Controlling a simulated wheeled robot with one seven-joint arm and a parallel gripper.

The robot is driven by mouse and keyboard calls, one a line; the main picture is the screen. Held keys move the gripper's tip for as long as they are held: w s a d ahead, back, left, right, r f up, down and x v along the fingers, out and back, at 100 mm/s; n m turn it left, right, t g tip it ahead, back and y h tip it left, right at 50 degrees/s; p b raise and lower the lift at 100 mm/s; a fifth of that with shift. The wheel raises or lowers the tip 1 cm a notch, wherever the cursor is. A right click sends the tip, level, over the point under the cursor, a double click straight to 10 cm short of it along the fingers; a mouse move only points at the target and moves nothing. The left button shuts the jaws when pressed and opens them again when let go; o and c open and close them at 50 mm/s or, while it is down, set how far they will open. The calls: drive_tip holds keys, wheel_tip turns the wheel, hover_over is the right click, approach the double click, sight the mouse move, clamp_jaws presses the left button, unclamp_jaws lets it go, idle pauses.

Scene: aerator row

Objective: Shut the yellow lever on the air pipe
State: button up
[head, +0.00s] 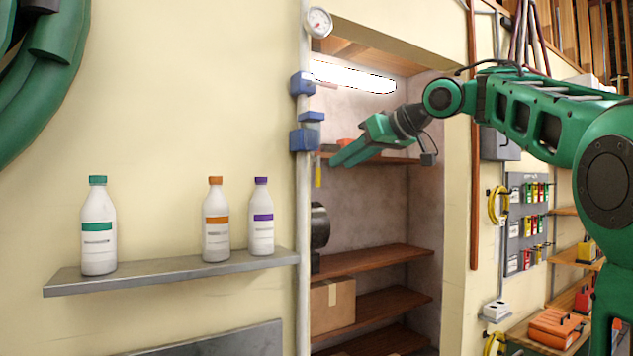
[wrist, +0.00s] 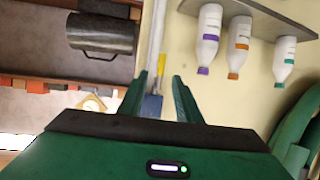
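The air pipe (head: 303,210) runs up the wall left of the alcove. The yellow lever (head: 318,176) hangs down beside it, below a blue valve body (head: 304,140). In the wrist view the yellow lever (wrist: 161,64) lies along the pipe (wrist: 153,35), with the blue body (wrist: 152,106) nearer the palm side of the picture. My gripper (head: 336,162) is just right of the lever in the head view, pointing left and slightly down. In the wrist view my gripper (wrist: 159,77) has its fingers apart and empty, the lever showing between the tips. Contact cannot be told.
A second blue valve body (head: 301,84) and a gauge (head: 319,22) sit higher on the pipe. A metal shelf (head: 170,273) with bottles is to the left. Wooden shelves (head: 370,262) and a dark cylinder (head: 319,226) are in the alcove near the pipe.

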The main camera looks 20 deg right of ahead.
sight(318, 176)
drive_tip(key=x, duration=1)
drive_tip(key=shift+w+a, duration=0.3)
drive_tip(key=shift+a, duration=0.05)
clamp_jaws()
